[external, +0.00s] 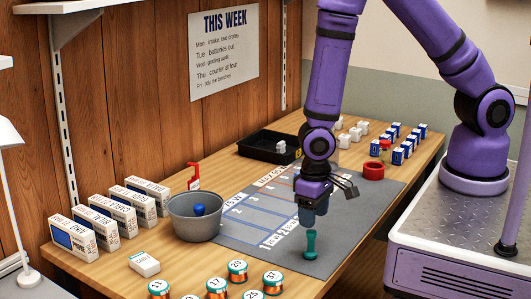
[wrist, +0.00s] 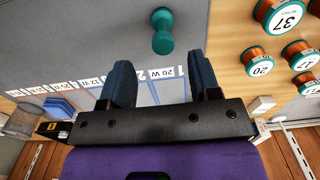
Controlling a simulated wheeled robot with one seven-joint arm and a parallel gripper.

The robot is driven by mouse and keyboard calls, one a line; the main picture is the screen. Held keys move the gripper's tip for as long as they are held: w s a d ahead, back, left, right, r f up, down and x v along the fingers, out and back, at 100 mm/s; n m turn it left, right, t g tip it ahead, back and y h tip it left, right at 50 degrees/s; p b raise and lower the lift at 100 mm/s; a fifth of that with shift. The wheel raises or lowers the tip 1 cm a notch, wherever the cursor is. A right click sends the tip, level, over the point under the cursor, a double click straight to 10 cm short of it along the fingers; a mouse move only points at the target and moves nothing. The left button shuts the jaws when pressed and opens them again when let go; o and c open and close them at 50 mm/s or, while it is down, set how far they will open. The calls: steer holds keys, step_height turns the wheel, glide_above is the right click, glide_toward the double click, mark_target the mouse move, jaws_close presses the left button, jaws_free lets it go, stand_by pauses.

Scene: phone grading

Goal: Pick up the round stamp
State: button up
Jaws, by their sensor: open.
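A teal green stamp with a knobbed handle and a wider round base (external: 310,244) stands upright on the grey mat (external: 351,213), near its front edge. In the wrist view the stamp (wrist: 162,32) shows just beyond the fingertips, roughly centred between them. My gripper (external: 313,212) points down just above the stamp in the external view. Its two dark blue fingers are spread, with nothing between them, in the wrist view (wrist: 160,64). I cannot tell from these views whether a finger touches the stamp; it looks apart.
A grey bucket (external: 188,226) with a blue ball stands left of the mat. Several numbered copper-coloured spools (external: 237,270) stand at the front left. White boxes (external: 118,208) line the wall. A black tray (external: 262,148) and a red ring (external: 373,171) lie farther back.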

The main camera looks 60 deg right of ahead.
mark_target(311, 239)
steer(key=shift+a+f, duration=0.2)
steer(key=shift+f, duration=3.8)
steer(key=c, duration=1)
